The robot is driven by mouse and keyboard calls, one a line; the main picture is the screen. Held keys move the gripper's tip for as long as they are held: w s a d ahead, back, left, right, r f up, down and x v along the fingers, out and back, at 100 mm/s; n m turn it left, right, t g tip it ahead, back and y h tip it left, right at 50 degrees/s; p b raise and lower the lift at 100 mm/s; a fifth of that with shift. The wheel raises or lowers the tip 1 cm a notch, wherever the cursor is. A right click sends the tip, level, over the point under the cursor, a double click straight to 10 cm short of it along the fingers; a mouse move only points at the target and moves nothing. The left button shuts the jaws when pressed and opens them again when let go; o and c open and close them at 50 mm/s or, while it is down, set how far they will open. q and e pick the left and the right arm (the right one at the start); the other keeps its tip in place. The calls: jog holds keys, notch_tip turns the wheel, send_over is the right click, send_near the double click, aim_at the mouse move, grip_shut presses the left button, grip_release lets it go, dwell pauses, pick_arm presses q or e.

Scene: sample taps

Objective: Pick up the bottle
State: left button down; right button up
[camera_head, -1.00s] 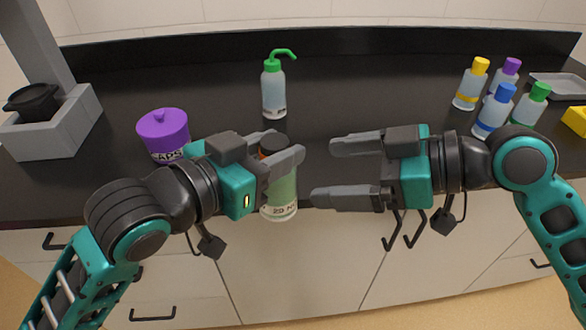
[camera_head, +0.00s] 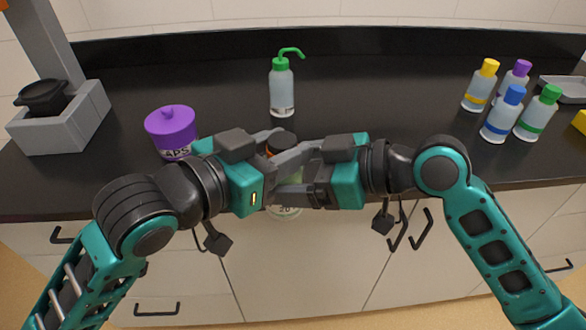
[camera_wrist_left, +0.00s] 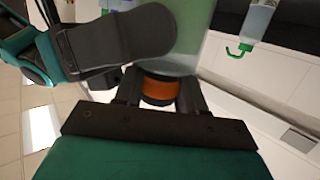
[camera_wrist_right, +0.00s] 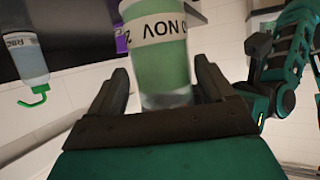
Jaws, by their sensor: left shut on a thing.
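The bottle (camera_head: 285,211) has a dark cap, an orange neck band, pale green contents and a white dated label. My left gripper (camera_head: 287,148) is shut on its upper part, near the cap, and holds it upright at the counter's front edge. The orange band also shows between the left fingers in the left wrist view (camera_wrist_left: 160,90). My right gripper (camera_head: 303,172) is at the bottle from the right, lower down. In the right wrist view, the bottle (camera_wrist_right: 162,65) stands between its fingers; whether they press on it is unclear. The fingers hide much of the body in the head view.
A purple-lidded tub (camera_head: 171,132) stands left of the left gripper. A wash bottle with a green spout (camera_head: 281,92) stands behind. Several colour-capped bottles (camera_head: 501,117) are at the right. A grey balance-like device (camera_head: 62,125) is at far left. The middle-right counter is clear.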

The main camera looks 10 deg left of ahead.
jog(key=shift+d, duration=0.1)
jog(key=c, duration=0.9)
pick_arm(q)
jog(key=c, duration=1.1)
grip_release()
pick_arm(e)
jog(key=shift+w, duration=0.1)
jog(key=shift+c, duration=0.5)
pick_arm(q)
jog(key=shift+o, duration=0.6)
pick_arm(e)
jog(key=shift+c, duration=0.5)
pick_arm(q)
jog(key=o, duration=0.4)
